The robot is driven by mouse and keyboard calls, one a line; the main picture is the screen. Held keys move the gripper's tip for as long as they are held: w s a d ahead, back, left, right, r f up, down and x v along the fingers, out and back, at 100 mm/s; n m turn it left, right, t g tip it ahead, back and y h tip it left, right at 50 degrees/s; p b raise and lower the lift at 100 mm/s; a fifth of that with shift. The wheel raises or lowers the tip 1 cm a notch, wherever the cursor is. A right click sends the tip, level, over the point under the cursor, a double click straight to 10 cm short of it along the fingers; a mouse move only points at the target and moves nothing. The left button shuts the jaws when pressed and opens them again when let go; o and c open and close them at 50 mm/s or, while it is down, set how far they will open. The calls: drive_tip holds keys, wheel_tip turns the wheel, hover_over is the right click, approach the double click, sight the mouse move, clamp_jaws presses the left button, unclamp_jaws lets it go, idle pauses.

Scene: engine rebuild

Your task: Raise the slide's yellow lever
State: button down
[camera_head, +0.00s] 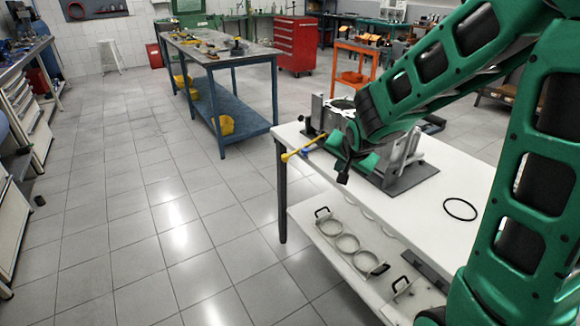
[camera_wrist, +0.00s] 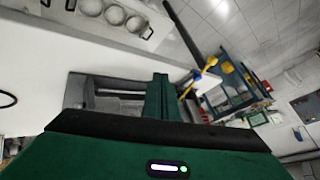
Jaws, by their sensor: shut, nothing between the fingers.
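The yellow lever (camera_head: 302,149) sticks out from the slide past the white table's left edge, sloping down to the left to a round knob. In the wrist view the lever (camera_wrist: 206,69) shows just right of my gripper (camera_wrist: 157,96). The slide (camera_head: 403,160) is a grey metal assembly on a dark base plate on the table; my wrist covers part of it. Its grey body (camera_wrist: 105,92) also shows left of my fingers in the wrist view. My fingers are shut together and empty, close beside the lever; I cannot tell whether they touch it.
A black ring (camera_head: 460,209) lies on the white table (camera_head: 425,205). A lower shelf (camera_head: 325,243) holds a plate with round holes and black handles. A blue workbench (camera_head: 235,112), a red tool cabinet (camera_head: 296,45) and an orange cart (camera_head: 356,62) stand behind.

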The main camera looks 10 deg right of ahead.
drive_tip(key=w+a+f+m+t, duration=0.2)
drive_tip(key=w+f+m+t, duration=0.1)
drive_tip(key=w+f+m, duration=0.4)
drive_tip(key=w+a+f+m+t+y, duration=0.1)
drive_tip(key=w+a+f+m+t, duration=0.1)
drive_tip(key=w+f+m, duration=0.6)
drive_tip(key=shift+w+a+m+t, duration=0.3)
drive_tip(key=shift+w+m+t, duration=0.6)
drive_tip(key=shift+w, duration=0.15)
drive_tip(key=w+a, duration=0.2)
drive_tip(key=w, duration=0.7)
drive_tip(key=shift+a+f, duration=0.15)
drive_tip(key=shift+a, duration=0.25)
